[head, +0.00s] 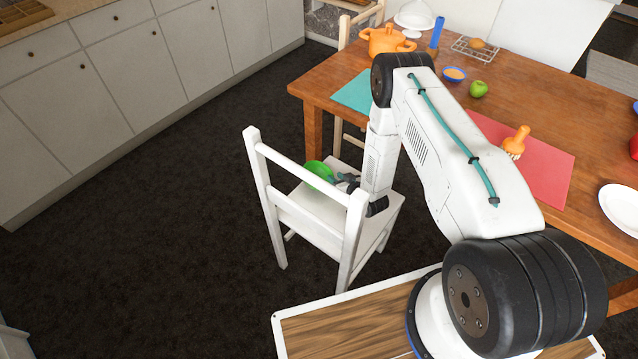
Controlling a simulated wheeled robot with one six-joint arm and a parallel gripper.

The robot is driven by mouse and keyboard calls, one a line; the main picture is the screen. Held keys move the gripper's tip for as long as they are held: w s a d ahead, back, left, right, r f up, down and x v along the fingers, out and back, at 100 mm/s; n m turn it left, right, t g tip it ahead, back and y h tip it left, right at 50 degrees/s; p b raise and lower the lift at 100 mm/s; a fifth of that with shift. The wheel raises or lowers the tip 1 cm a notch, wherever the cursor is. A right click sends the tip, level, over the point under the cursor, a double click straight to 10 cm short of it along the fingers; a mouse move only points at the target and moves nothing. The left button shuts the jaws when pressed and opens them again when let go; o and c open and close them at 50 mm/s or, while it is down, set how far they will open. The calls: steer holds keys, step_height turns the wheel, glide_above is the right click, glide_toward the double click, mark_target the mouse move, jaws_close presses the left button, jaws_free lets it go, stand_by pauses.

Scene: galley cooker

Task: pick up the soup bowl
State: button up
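A green bowl (317,171) is at the white chair's seat, tilted with its rim up; I cannot tell whether it rests on the seat. My gripper (341,180) reaches in from the right, and its dark fingers are at the bowl's right side. The fingers are small and partly hidden by the chair back and the bowl, so I cannot tell whether they are closed on its rim. A small blue bowl (453,75) with orange contents stands on the table, away from my gripper.
The white chair's (309,218) back rail stands in front of the bowl. The dark floor left of the chair is clear up to the cabinets (130,75).

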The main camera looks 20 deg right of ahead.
steer(key=shift+w+a+f, duration=0.2)
steer(key=shift+w+a, duration=0.1)
steer(key=shift+w, duration=0.1)
steer(key=shift+d, duration=0.2)
jaws_close()
